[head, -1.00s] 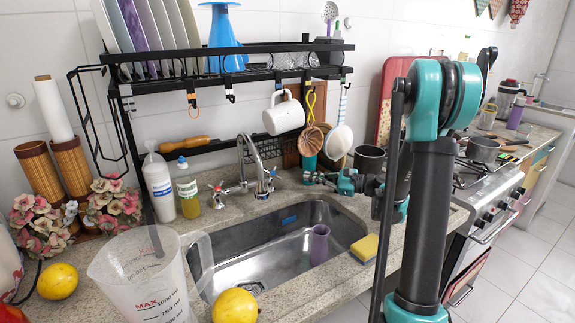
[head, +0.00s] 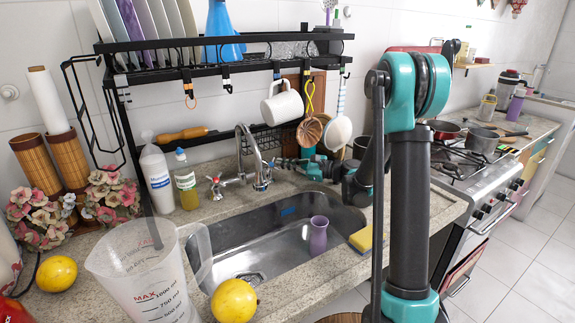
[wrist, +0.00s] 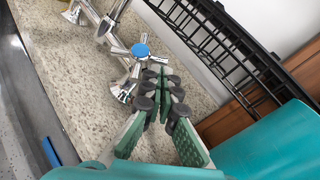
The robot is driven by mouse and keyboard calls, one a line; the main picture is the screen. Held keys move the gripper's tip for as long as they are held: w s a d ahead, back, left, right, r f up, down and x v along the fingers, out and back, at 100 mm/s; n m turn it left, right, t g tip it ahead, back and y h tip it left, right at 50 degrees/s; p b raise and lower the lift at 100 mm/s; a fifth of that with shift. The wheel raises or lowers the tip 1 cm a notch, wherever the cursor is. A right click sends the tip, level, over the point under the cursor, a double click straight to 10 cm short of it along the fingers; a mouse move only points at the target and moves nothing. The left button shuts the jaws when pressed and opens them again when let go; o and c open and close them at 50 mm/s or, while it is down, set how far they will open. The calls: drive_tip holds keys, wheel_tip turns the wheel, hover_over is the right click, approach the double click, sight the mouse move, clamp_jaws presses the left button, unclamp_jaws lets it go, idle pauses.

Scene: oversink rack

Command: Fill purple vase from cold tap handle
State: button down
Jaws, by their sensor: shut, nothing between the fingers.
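The purple vase (head: 318,236) stands upright in the steel sink basin (head: 262,262), right of the spout. The tap (head: 246,150) stands behind the sink, and no water stream shows. Its right handle, the cold tap handle (head: 263,178), has a blue cap, clear in the wrist view (wrist: 140,50). My gripper (head: 280,165) is just right of this handle. In the wrist view my gripper (wrist: 158,80) is shut and empty, its tips close to the handle's spokes. I cannot tell whether they touch. The vase is not in the wrist view.
A black rack (head: 225,68) with hanging utensils and a white mug (head: 282,104) stands over the sink. Bottles (head: 187,182) are left of the tap. A measuring jug (head: 145,275) and lemons (head: 235,300) are in front. A yellow sponge (head: 362,240) lies on the sink's right edge.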

drive_tip(key=shift+a, duration=0.1)
drive_tip(key=shift+w+a+r+n+g, duration=0.15)
drive_tip(key=shift+a+r+n+g, duration=0.15)
drive_tip(key=shift+n+g, duration=0.2)
drive_tip(key=shift+w+a+r+n+g, duration=0.15)
drive_tip(key=shift+r+n+g, duration=0.1)
drive_tip(key=shift+n+g, duration=0.25)
drive_tip(key=shift+w+a+r, duration=0.15)
drive_tip(key=shift+a+r, duration=0.1)
drive_tip(key=shift+a, duration=0.05)
drive_tip(key=shift+d+f, duration=0.1)
